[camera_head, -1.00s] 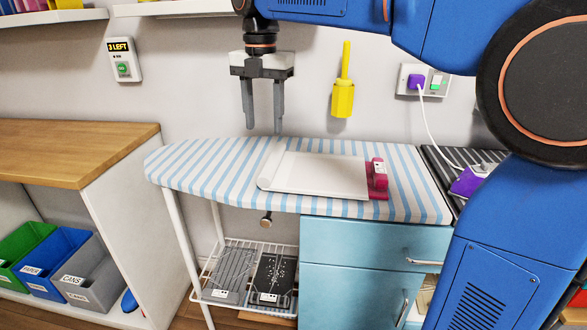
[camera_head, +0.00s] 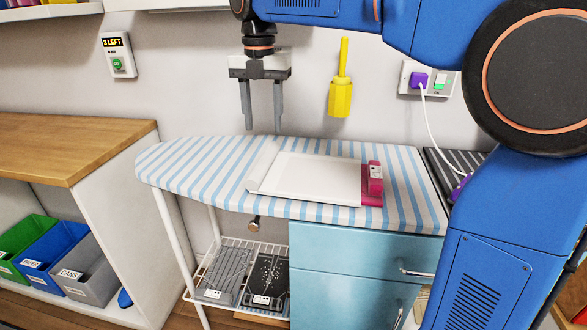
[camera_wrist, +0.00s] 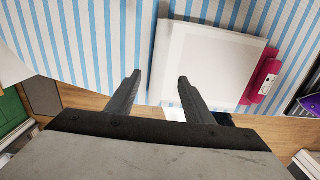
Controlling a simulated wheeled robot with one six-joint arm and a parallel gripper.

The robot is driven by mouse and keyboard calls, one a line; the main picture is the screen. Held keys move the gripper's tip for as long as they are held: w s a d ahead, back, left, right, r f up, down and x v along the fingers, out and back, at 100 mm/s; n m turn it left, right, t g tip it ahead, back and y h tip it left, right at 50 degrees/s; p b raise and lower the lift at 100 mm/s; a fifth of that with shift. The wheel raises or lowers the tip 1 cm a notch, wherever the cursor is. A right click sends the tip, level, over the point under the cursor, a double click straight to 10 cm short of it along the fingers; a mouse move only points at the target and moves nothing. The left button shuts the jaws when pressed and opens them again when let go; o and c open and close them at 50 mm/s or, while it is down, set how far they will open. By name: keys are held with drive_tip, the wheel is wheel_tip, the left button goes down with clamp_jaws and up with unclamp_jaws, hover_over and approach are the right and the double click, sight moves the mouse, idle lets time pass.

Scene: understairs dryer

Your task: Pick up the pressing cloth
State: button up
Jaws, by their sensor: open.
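A flat white sheet, which looks like the pressing cloth (camera_head: 308,178), lies on the blue-and-white striped ironing board (camera_head: 400,185). Its left edge looks raised or rolled. In the wrist view the white cloth (camera_wrist: 208,62) is ahead and to the right of the fingers. A pink-red piece (camera_head: 374,183) with a small label sits at the cloth's right end; it also shows in the wrist view (camera_wrist: 262,80). My gripper (camera_head: 263,128) is open and empty, pointing down above the back of the board, apart from the cloth. The wrist view shows its two fingers (camera_wrist: 159,76) spread.
A yellow holder (camera_head: 341,97) hangs on the wall behind the board. A white cord runs from the socket (camera_head: 428,80) to a purple item at right. A wooden counter (camera_head: 75,145) stands left. Blue drawers (camera_head: 345,250) and a wire rack (camera_head: 240,305) are below.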

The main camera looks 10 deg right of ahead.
sight(265, 157)
wheel_tip(265, 157, down, 10)
drive_tip(key=shift+f, duration=0.1)
idle(0.5)
drive_tip(key=shift+c, duration=0.2)
drive_tip(key=c, duration=1.1)
drive_tip(key=shift+w+r, duration=0.1)
drive_tip(key=shift+r, duration=0.15)
